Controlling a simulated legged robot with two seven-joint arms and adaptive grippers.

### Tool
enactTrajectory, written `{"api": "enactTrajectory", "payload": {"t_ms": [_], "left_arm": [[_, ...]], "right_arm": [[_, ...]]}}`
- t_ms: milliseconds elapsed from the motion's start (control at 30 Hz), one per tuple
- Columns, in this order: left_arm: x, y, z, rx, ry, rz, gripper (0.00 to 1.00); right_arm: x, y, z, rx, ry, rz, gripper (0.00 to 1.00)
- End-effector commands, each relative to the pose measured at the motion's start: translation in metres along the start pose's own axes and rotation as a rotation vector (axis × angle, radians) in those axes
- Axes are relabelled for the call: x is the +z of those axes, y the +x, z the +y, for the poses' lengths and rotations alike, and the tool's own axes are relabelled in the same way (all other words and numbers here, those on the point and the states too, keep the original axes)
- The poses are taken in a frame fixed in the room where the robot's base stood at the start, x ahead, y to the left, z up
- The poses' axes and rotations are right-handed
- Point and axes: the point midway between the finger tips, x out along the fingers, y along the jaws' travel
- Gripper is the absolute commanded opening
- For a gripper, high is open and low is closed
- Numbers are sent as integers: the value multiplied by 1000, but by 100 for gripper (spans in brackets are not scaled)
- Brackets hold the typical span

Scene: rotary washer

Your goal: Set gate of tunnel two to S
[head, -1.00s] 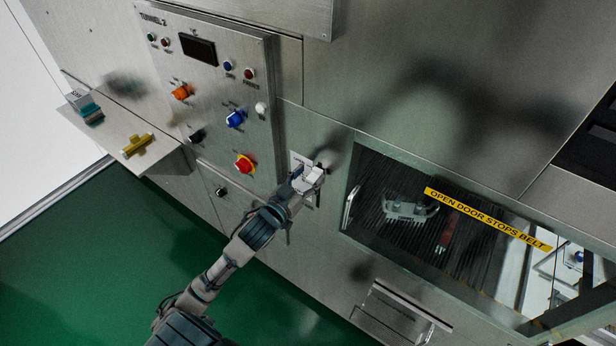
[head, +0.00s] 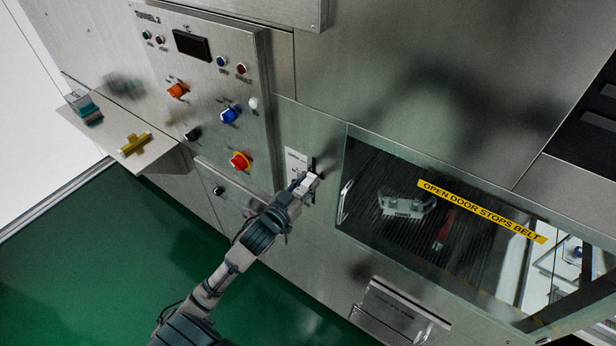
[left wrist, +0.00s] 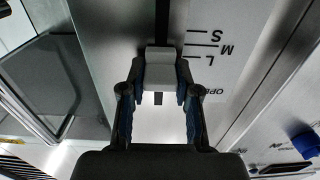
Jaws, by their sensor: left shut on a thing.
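The gate of tunnel two has a white scale plate (head: 296,163) on the steel front, right of the Tunnel 2 control panel (head: 208,85). In the left wrist view the scale (left wrist: 217,50) reads OPEN, L, M and S beside a dark vertical slot (left wrist: 162,20). A pale grey block handle (left wrist: 160,68) sits on this slot. My left gripper (left wrist: 160,88) is shut on the handle, fingers on both sides. The handle appears near the L mark, on the OPEN side; the exact setting is hard to tell. My left gripper also shows in the head view (head: 308,186). My right gripper is out of view.
A glass door (head: 400,250) with a yellow strip (head: 482,211) is to the right. A red and yellow knob (head: 240,160) is just left of the gripper. A shelf (head: 165,160) with a yellow item (head: 134,144) projects at the left. Green floor is clear below.

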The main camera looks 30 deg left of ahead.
Motion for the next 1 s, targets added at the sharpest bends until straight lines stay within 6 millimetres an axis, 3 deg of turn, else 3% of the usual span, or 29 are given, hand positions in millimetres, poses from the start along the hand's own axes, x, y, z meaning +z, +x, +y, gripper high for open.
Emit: {"api": "enactTrajectory", "payload": {"t_ms": [33, 133, 500, 533, 600, 1000], "left_arm": [[20, 0, 2, 4, -4, -13, 0], [32, 0, 2, 5, -2, -9, 0], [32, 0, 1, 3, 2, 2, 0], [32, 0, 1, 3, 2, 2, 38], [32, 0, 2, 3, 2, 1, 56], [34, -8, 2, 4, 1, -3, 56]], "right_arm": [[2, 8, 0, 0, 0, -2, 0], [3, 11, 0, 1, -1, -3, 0], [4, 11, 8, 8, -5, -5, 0], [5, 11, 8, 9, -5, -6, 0], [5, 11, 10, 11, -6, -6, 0], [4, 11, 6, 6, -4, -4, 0]]}}
